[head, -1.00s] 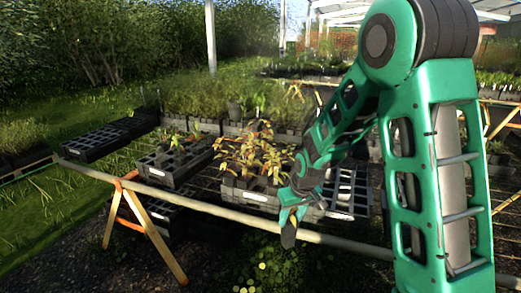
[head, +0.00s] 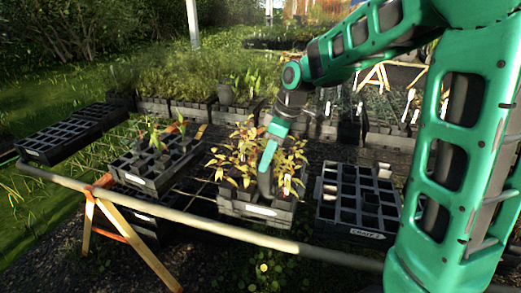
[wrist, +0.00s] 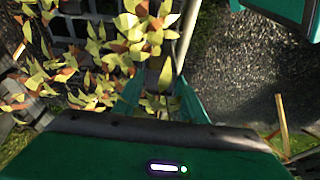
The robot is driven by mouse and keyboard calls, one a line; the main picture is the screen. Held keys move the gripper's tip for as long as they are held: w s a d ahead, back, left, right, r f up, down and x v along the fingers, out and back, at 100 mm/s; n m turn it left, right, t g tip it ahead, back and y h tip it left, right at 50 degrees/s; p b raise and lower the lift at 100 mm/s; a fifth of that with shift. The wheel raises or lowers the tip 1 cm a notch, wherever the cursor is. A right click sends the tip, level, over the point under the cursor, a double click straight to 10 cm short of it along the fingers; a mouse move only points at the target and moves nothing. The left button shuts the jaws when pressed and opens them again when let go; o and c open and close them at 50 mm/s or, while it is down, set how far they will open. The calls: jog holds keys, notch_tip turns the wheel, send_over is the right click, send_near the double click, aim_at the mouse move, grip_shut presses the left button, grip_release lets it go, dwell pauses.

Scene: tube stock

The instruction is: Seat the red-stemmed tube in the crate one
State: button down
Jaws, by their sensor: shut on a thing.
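My gripper (head: 266,180) reaches down into the yellow-and-orange-leaved plants (head: 240,150) in the middle crate (head: 255,210). In the wrist view its fingers (wrist: 158,106) close around a tube with a leafy plant (wrist: 160,78); its stem colour is hard to tell. In the head view the held tube is hidden among the foliage and the gripper. A mostly empty, dark celled crate (head: 358,200) stands to the right; its front label looks like "CRATE 2". A crate with a few green plants (head: 150,170) stands left; its label is unreadable.
The crates stand on a rack with a pale front rail (head: 215,225). Dark empty trays (head: 70,135) lie at the far left. Rows of potted plants (head: 195,85) stand behind. Dense leaves crowd around my gripper.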

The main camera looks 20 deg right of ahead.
jog(key=shift+w, duration=0.15)
jog(key=shift+d+f, duration=0.15)
jog(key=shift+f, duration=1.25)
